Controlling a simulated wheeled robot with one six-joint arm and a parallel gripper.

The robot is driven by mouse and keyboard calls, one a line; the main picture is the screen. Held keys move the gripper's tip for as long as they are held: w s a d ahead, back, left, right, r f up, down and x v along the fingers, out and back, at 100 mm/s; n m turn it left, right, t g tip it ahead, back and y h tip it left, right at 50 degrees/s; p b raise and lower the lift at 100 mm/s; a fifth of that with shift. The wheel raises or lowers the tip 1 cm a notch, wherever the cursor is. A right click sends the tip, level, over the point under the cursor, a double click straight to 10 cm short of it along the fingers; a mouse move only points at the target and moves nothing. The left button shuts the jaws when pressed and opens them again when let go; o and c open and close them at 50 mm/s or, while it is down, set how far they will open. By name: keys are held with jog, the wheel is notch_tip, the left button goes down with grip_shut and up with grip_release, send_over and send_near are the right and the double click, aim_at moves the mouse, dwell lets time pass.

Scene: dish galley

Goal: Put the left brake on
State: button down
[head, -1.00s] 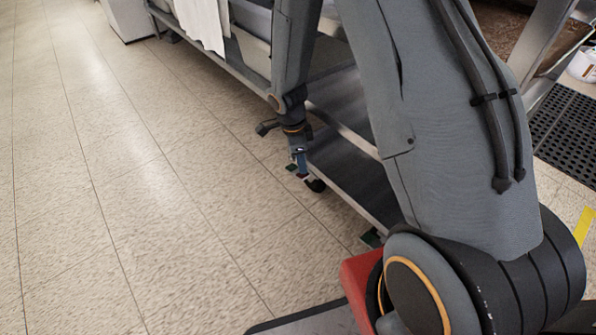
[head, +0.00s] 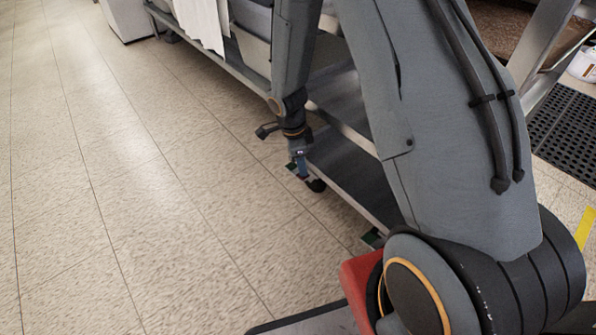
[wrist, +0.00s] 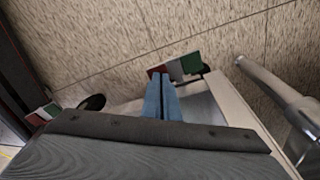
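A metal cart (head: 345,190) has caster brake pedals low along its near edge. The left pedal in the head view (head: 291,167) sits by a black caster (head: 316,186), partly behind my gripper (head: 300,168). In the wrist view this pedal (wrist: 176,68) shows red, white and green sections. My gripper's blue fingers (wrist: 160,82) are together with nothing between them, their tips over or against the pedal; I cannot tell whether they touch. The pedal's tilt is unclear.
A metal leg or tube (wrist: 270,88) stands right of the fingers in the wrist view. Tiled floor (head: 140,190) left of the cart is clear. A black mat (head: 565,125) lies at right.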

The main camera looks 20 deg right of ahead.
jog(key=shift+f, duration=0.25)
jog(key=shift+r, duration=0.15)
notch_tip(320, 180, up, 7)
jog(key=p, duration=0.5)
dwell(0.4)
